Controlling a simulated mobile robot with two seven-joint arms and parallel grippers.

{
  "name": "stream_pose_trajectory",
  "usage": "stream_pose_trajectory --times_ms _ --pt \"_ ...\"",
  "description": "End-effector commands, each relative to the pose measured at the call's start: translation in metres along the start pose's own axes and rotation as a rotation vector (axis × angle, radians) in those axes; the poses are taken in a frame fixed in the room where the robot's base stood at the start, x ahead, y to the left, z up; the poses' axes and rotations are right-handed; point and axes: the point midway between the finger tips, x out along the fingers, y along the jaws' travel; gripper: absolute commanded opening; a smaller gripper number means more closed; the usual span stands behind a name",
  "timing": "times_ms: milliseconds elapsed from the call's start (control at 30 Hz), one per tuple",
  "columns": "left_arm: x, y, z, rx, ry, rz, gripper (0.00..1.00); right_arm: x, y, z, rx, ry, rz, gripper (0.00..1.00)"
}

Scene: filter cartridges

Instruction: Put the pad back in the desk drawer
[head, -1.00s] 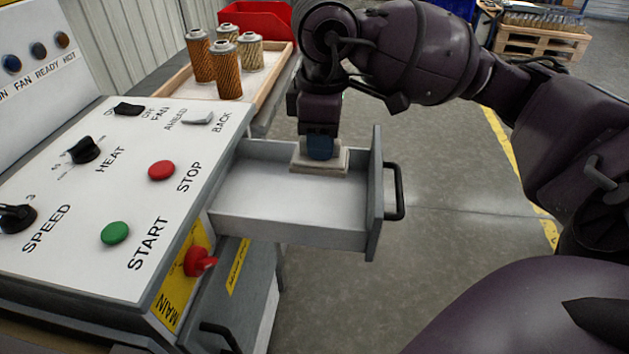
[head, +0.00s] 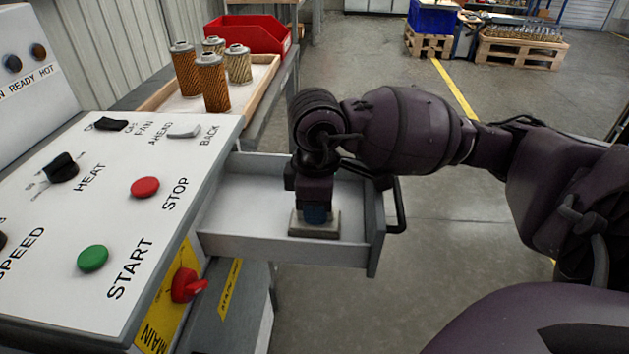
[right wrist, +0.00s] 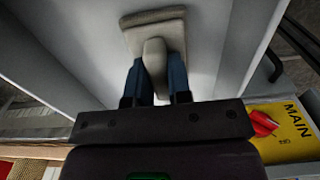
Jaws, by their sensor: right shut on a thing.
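The pad (head: 329,229) is a flat beige block with a rounded grip on top. In the right wrist view the pad (right wrist: 153,17) shows past the fingers, with its grip between them. My right gripper (head: 316,213) points down, its blue fingers shut on the pad's grip. The desk drawer (head: 243,218) is pulled out, grey with a pale floor and a dark handle on its front. The pad is within the drawer's outline, close to its near side wall. I cannot tell whether it touches the floor. My left gripper is not in view.
The control panel (head: 118,190) with knobs and buttons stands left of the drawer. A red main switch (head: 185,285) sticks out below its edge. Behind are a wooden tray (head: 255,101) with several filter cartridges and a red bin (head: 255,35). Floor is free right of the drawer.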

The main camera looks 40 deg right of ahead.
Motion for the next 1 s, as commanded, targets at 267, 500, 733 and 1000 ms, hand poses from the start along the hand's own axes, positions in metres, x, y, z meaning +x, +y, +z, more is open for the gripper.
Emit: stream_pose_trajectory --times_ms 267,500,733,1000 --pt "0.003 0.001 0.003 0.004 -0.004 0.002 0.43 0.003 0.001 0.0 0.0 -0.001 0.001 0.0" --pt "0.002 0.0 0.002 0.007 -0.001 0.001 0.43 0.001 0.0 0.0 0.001 0.002 0.002 0.44" --pt "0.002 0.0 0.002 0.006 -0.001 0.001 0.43 0.001 0.0 0.0 0.001 0.002 0.002 0.44" --pt "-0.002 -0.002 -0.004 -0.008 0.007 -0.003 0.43 -0.026 0.001 -0.001 0.001 0.007 0.009 0.44"
